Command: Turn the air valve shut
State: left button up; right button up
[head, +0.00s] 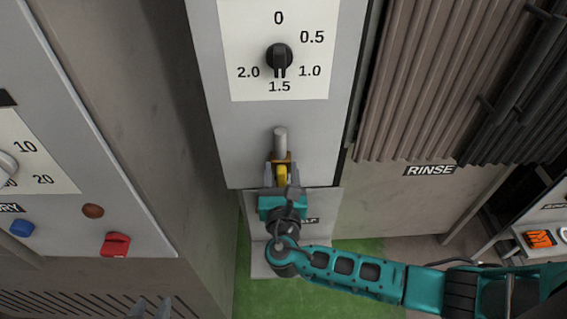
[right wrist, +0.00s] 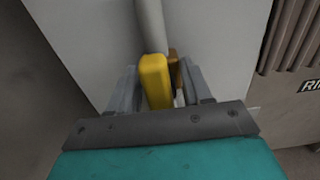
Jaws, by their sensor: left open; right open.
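The air valve has a yellow handle (head: 283,174) on a brass-coloured body, below a short grey pipe (head: 280,142) on the grey panel. My right gripper (head: 282,170) is at the valve, its fingers one on each side of the handle. In the right wrist view the yellow handle (right wrist: 156,82) stands between the two grey fingers (right wrist: 158,90), with the grey pipe above it. The fingers are open; whether either touches the handle I cannot tell. My left gripper (head: 152,308) shows only as grey fingertips at the bottom edge, open and away from the valve.
Above the valve is a black dial (head: 279,57) marked 0 to 2.0, pointing to 1.5. A panel at left carries a red switch (head: 115,244) and a blue button (head: 22,228). Brown ribbed curtains (head: 430,80) hang at right above a RINSE label (head: 429,170). The floor is green below.

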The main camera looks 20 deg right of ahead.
jog(key=shift+w, duration=0.15)
jog(key=shift+c, duration=0.6)
jog(key=c, duration=0.7)
